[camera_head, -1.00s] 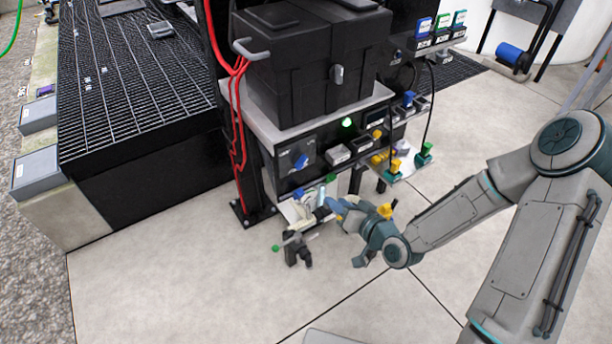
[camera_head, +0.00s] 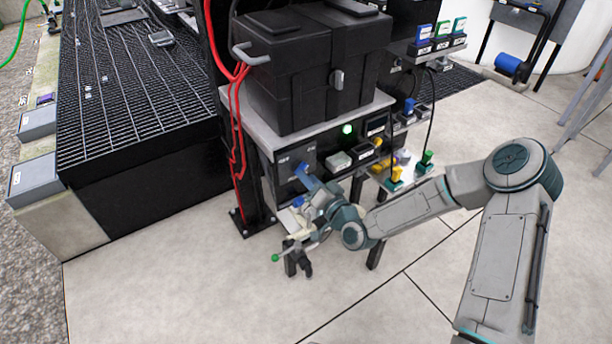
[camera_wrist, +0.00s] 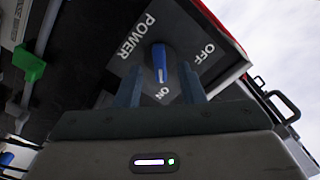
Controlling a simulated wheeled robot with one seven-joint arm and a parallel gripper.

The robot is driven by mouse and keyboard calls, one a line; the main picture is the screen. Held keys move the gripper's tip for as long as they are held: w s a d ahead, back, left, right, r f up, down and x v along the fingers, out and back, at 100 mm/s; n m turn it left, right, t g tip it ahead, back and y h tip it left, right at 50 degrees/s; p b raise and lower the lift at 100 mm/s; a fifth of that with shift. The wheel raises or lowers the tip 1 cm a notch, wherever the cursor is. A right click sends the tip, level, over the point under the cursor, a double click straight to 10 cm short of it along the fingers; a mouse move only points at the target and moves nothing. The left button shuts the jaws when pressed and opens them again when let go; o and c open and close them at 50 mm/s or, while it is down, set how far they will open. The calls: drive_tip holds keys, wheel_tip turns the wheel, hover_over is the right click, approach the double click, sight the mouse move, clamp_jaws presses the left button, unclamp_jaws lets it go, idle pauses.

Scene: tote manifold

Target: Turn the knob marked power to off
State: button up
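The blue power knob (camera_wrist: 159,62) sits on a grey plate with the labels POWER, OFF and ON. Its bar lies with its near end towards the ON label; OFF is to its right in the wrist view. My gripper (camera_wrist: 160,84) is open, with one finger on each side of the knob and a gap visible on both sides. I cannot tell whether the fingertips reach past the knob's face. In the head view my gripper (camera_head: 308,184) is at the panel on the cabinet's front, and it largely hides the knob.
A black case (camera_head: 310,75) stands on the cabinet above the panel. Red cables (camera_head: 236,120) hang at its left. A lit green lamp (camera_head: 347,129) and several small modules are right of the panel. The floor in front is clear.

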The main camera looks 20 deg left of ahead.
drive_tip(key=shift+x, duration=1.25)
clamp_jaws()
drive_tip(key=shift+f+n+b, duration=0.1)
drive_tip(key=shift+n+b, duration=0.2)
drive_tip(key=shift+b, duration=0.1)
drive_tip(key=n+b, duration=1.7)
drive_tip(key=b, duration=0.5)
drive_tip(key=shift+w+d, duration=0.1)
drive_tip(key=shift+d, duration=0.05)
drive_tip(key=shift+n+b, duration=0.35)
drive_tip(key=shift+n, duration=0.05)
